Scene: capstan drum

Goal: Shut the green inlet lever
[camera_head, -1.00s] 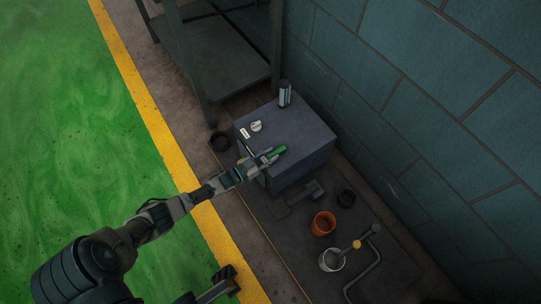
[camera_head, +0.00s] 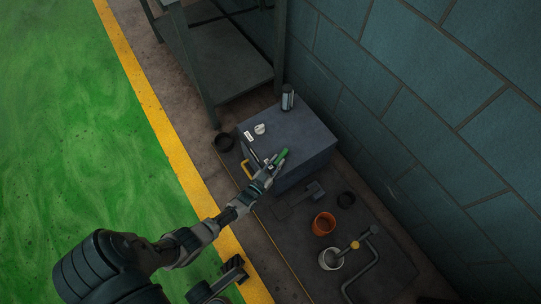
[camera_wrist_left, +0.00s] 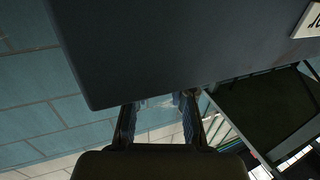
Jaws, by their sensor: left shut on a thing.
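The green lever (camera_head: 281,157) stands out at the near edge of the dark grey box (camera_head: 305,140), tilted up to the right. My left gripper (camera_head: 272,167) is at its lower end, shut on it, and its fingers hide that end. In the left wrist view the two fingers (camera_wrist_left: 160,112) reach up below the dark box face (camera_wrist_left: 170,50); the lever itself cannot be made out there.
A yellow handle (camera_head: 246,168) is left of the gripper. The box top carries a white knob (camera_head: 260,129), a small label (camera_head: 249,136) and a metal cylinder (camera_head: 288,97). An orange pot (camera_head: 324,223) and a grey can (camera_head: 331,259) stand nearer. A block wall (camera_head: 420,130) is at right.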

